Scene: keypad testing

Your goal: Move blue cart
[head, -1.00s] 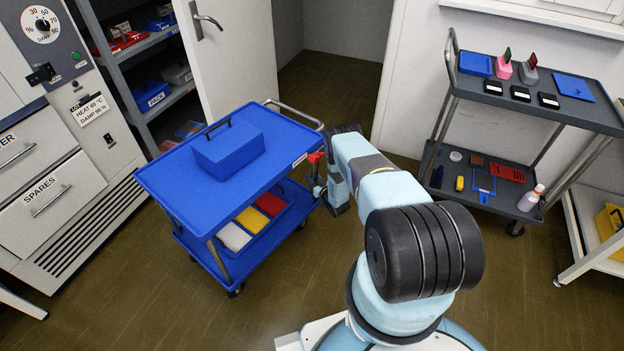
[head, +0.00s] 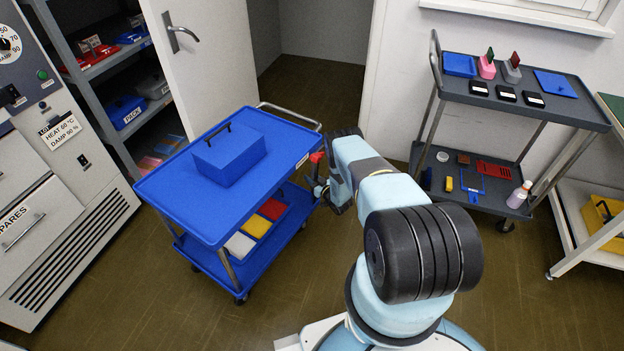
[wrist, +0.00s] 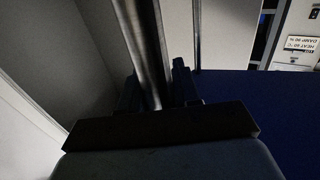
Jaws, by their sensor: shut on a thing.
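The blue cart (head: 180,195) stands left of my arm in the head view, with a metal handle (head: 290,113) at its far right end. A blue box with a black handle (head: 229,153) sits on its top shelf. White, yellow and red items (head: 256,225) lie on its lower shelf. My gripper (wrist: 157,92) is shut on a metal bar of the cart's handle, which runs between the two dark fingers in the wrist view. In the head view the fingertips are mostly hidden behind my arm, beside the cart's right end.
A dark cart (head: 522,92) with small items stands at the right by the wall. A cabinet (head: 70,215) and shelving are at the left. An open white door (head: 215,65) is behind the blue cart. Floor (head: 130,300) is clear in front.

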